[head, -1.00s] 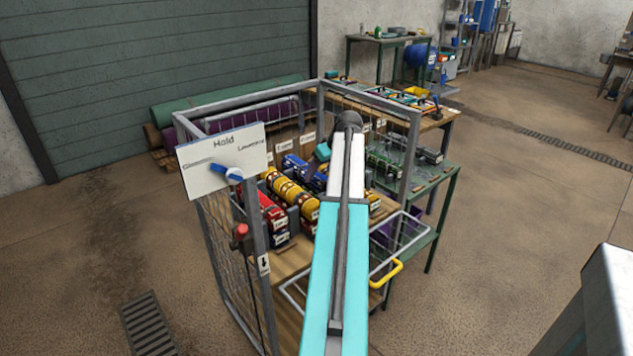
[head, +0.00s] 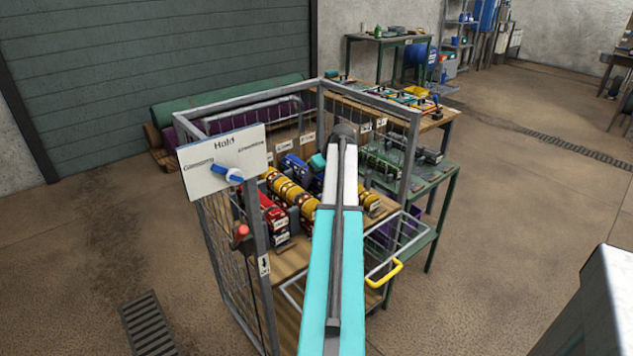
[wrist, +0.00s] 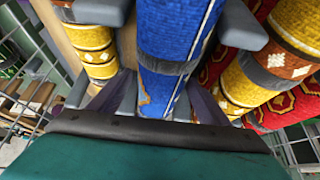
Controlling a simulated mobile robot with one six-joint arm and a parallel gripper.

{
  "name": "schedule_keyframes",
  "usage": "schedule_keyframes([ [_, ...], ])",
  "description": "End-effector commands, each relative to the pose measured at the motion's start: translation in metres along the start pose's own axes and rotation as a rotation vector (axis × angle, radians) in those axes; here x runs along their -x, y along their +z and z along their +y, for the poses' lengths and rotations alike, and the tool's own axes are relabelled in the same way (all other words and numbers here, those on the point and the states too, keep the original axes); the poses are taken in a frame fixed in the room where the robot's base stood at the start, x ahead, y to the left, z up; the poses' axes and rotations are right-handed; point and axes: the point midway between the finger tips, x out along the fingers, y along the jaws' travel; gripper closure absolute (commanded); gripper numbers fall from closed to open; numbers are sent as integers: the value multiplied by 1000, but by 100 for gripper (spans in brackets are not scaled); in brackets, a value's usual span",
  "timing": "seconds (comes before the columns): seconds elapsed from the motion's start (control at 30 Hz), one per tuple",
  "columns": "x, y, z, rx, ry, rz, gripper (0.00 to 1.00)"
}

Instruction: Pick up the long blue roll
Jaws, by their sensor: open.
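In the wrist view a long blue roll (wrist: 175,40) with a patterned edge runs up the middle of the picture. My gripper (wrist: 170,22) is open, with one grey finger on each side of this roll. I cannot tell whether either finger touches it. In the head view a blue roll (head: 292,164) shows among the rolls inside the cage, left of my arm. My gripper (head: 319,162) shows there only as a small teal part, mostly hidden behind my arm.
Yellow-banded rolls (head: 289,190) and red rolls (head: 268,208) lie close beside the blue one. The metal cage frame (head: 414,150) and its mesh surround them. A board marked Hold (head: 200,180) with a blue lever (head: 228,174) is on the cage's left.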

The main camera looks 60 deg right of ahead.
Motion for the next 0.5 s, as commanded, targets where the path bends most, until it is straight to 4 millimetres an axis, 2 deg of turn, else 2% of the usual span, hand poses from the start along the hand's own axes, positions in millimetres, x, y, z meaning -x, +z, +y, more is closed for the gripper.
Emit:
schedule_keyframes([
  [0.27,0,0,0,0,0,0,31],
  [0.5,0,0,0,0,0,0,72],
])
